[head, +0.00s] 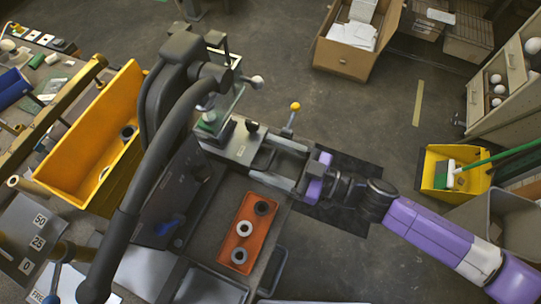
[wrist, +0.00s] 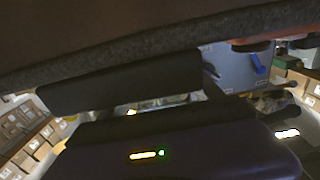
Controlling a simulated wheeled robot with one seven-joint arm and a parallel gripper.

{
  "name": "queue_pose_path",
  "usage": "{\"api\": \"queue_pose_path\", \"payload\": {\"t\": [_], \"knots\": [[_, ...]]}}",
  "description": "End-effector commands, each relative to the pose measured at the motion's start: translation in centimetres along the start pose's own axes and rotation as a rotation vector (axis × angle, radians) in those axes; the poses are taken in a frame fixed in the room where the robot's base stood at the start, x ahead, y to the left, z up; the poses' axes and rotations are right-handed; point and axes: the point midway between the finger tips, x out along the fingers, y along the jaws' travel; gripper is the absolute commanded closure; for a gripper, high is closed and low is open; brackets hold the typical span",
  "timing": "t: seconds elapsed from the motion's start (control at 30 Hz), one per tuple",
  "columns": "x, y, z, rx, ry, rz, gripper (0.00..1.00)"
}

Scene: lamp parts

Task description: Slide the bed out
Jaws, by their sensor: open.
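The bed appears to be the grey metal slide (head: 243,147) at the foot of the dark press-like machine (head: 178,85) in the head view. It has a small label and two pale rails pointing right toward my arm. My gripper (head: 314,177), with purple parts, is at the right end of these rails and is open. Whether it touches the rail end or is just beside it I cannot tell. In the wrist view dark bars fill the middle, with a narrow gap showing a pale strip (wrist: 165,103); the contact is hidden there.
A lever with a yellow knob (head: 294,107) stands just above the slide. An orange tray with rings (head: 257,228) lies below it. A yellow bin (head: 95,135) is at left. A cardboard box (head: 345,62) and yellow dustpan (head: 437,170) are on the floor, with bare floor between.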

Motion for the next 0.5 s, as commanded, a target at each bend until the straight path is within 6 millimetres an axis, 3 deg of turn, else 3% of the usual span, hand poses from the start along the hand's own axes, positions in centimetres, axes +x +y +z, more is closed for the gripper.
{"api": "queue_pose_path", "payload": {"t": [0.23, 0.5], "knots": [[0.06, 0.02, 0.02, 0.0, 0.0, 0.001, 0.27], [0.06, -0.04, 0.02, 0.0, 0.0, -0.001, 0.8]]}}
